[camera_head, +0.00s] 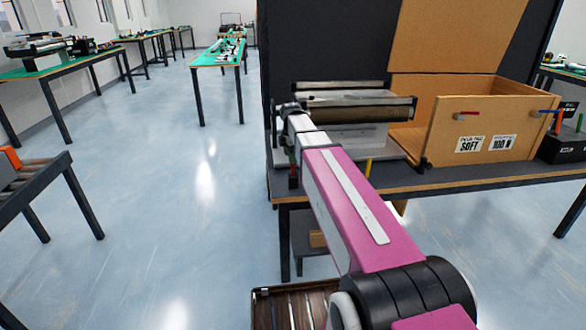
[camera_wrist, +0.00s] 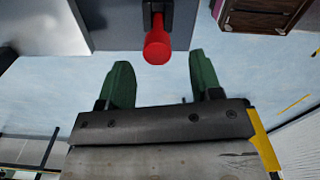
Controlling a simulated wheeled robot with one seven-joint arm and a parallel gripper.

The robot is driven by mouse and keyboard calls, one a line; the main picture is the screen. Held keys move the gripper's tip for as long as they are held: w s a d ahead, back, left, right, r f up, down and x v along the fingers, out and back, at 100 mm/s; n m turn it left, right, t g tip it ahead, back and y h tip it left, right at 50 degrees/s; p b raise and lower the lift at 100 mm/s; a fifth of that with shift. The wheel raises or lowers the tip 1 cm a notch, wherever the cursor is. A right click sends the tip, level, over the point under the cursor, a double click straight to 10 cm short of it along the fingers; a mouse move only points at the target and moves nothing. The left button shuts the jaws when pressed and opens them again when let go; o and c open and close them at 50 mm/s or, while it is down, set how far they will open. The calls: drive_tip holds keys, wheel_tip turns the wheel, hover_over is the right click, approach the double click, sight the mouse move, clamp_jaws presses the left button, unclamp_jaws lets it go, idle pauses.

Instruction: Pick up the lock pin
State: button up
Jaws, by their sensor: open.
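A red cylindrical knob (camera_wrist: 157,48), which looks like the lock pin, sticks out of a dark bracket (camera_wrist: 157,14) at the edge of a grey surface in the wrist view. In the head view a small red part (camera_head: 293,183) shows just below my gripper (camera_head: 290,150), at the left end of the conveyor table. In the wrist view my gripper (camera_wrist: 159,61) is open and empty. Its two green fingers stand apart, one on each side below the knob. The knob's end sits about level with the fingertips, and I cannot see contact. The rest of the pin is hidden in the bracket.
A mini conveyor (camera_head: 350,107) lies on the dark table (camera_head: 470,180), with a cardboard box (camera_head: 485,125) to its right. A slatted brown crate (camera_head: 262,305) is below.

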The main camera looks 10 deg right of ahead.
sight(293, 165)
drive_tip(key=shift+w+d+f, duration=0.1)
drive_tip(key=shift+d+f, duration=0.1)
drive_tip(key=shift+f, duration=1.15)
drive_tip(key=shift+w+d+f, duration=0.1)
drive_tip(key=shift+d+f, duration=0.1)
drive_tip(key=shift+f, duration=1.15)
drive_tip(key=c, duration=1)
